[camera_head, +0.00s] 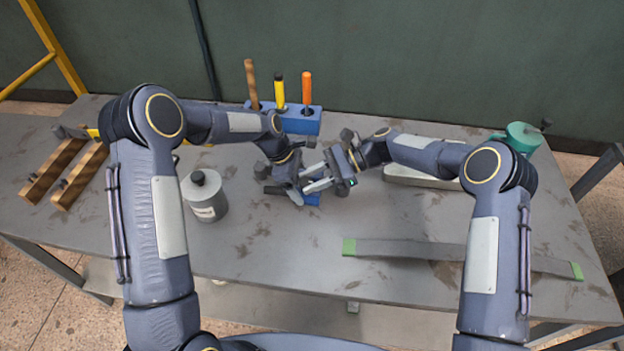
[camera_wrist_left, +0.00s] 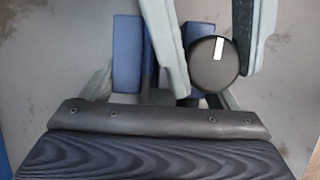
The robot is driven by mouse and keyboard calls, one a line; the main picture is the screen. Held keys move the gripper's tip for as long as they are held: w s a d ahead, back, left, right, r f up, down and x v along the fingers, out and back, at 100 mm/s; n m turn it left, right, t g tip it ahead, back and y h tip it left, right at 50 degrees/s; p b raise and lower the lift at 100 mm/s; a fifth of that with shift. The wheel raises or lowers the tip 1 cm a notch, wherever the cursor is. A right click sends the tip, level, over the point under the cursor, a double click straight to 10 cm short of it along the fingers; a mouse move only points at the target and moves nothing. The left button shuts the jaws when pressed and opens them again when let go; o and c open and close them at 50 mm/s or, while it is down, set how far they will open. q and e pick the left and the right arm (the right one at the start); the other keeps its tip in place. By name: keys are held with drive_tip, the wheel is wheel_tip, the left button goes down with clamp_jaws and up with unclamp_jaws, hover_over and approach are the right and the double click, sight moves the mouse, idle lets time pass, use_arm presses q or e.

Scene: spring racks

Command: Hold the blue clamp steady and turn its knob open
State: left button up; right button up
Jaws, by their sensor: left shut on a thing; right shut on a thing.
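The blue clamp (camera_head: 313,199) is on the table in front of me, mostly hidden by my grippers in the head view. Its blue body (camera_wrist_left: 125,55) shows at the upper middle of the left wrist view. Its round black knob (camera_wrist_left: 212,70) with a white mark is right of the body there. My left gripper (camera_head: 294,190) is shut on the clamp body, though the contact is partly hidden. My right gripper (camera_head: 318,179) reaches in from the right and is shut on the knob, its grey fingers on either side of it.
A blue block (camera_head: 300,121) holds upright tools at the back. A grey canister (camera_head: 206,200) stands left of the grippers. Wooden bars (camera_head: 55,172) lie far left. A flat green-ended strip (camera_head: 420,250) lies front right.

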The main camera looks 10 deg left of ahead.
drive_tip(key=shift+w+r, duration=0.1)
drive_tip(key=shift+r, duration=0.05)
idle(0.3)
drive_tip(key=o, duration=0.7)
drive_tip(key=v, duration=1.2)
use_arm(q)
drive_tip(key=o, duration=1.3)
